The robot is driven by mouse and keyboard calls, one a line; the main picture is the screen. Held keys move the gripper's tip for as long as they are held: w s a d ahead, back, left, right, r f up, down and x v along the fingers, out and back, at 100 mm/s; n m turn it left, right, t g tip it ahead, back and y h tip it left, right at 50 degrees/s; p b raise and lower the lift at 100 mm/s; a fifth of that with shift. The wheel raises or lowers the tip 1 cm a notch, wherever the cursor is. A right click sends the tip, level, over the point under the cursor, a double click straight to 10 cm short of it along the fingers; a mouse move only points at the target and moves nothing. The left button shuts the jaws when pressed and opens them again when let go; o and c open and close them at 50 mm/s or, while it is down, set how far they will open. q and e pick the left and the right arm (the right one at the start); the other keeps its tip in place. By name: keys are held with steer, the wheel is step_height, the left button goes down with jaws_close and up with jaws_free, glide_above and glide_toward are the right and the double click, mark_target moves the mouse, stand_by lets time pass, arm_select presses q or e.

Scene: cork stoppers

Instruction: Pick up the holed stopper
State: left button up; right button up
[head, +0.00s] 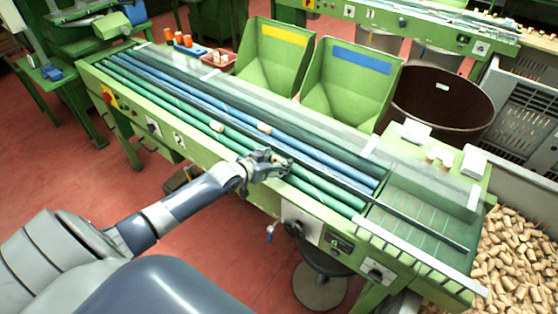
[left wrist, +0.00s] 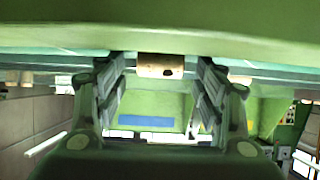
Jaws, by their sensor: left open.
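A tan cork stopper (left wrist: 160,66) with small dark marks on its side lies on the rollers, centred between the fingers in the left wrist view. It also shows, partly covered, at my gripper in the head view (head: 279,160). My left gripper (head: 272,166) is open over the near green rollers, and its fingers (left wrist: 160,82) stand on both sides of that stopper without visibly closing on it. A second stopper (head: 264,128) lies further back on the rollers. A third stopper (head: 217,126) lies to the left. I cannot tell surely which one is holed.
The green sorting machine (head: 205,153) has long blue and green rollers. Two green bins, marked yellow (head: 284,36) and blue (head: 361,61), stand behind it. A brown barrel (head: 441,103) is at right. A crate of many corks (head: 520,260) is at lower right.

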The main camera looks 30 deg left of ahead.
arm_select(q)
steer(key=shift+w+f, duration=0.2)
steer(key=shift+w, duration=0.15)
steer(key=c, duration=0.8)
arm_select(e)
steer(key=shift+a, duration=0.2)
steer(key=shift+a, duration=0.1)
arm_select(q)
steer(key=shift+r, duration=0.2)
